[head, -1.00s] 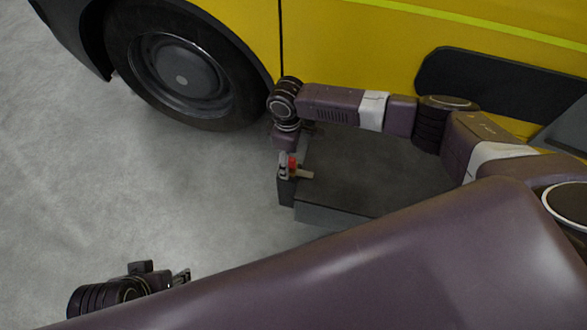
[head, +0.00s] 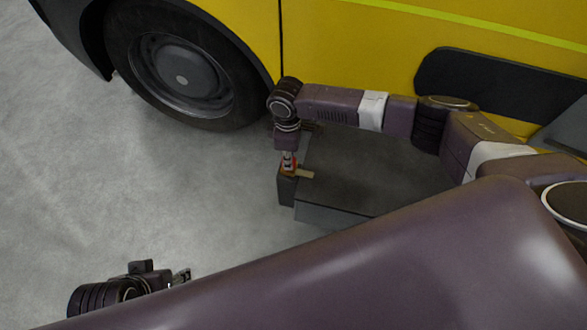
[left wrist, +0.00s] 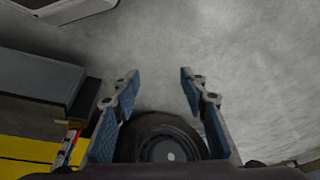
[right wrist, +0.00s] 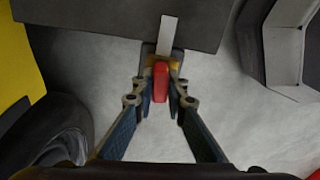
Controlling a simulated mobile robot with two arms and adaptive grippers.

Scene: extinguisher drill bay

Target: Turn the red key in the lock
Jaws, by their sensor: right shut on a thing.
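In the head view the right gripper (head: 288,160) points down onto the key, and the red shows only as a small patch around the fingertips. A pale strip (head: 305,174) runs from the lock over the box top. My left gripper (left wrist: 157,84) is open and empty above the floor, far from the lock; it is small at the lower left in the head view (head: 181,277).
The dark grey box (head: 370,180) stands beside a yellow vehicle (head: 350,45) with a black wheel (head: 180,70). My right arm reaches over the box along the vehicle's side. The grey floor (head: 110,190) at the left is clear.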

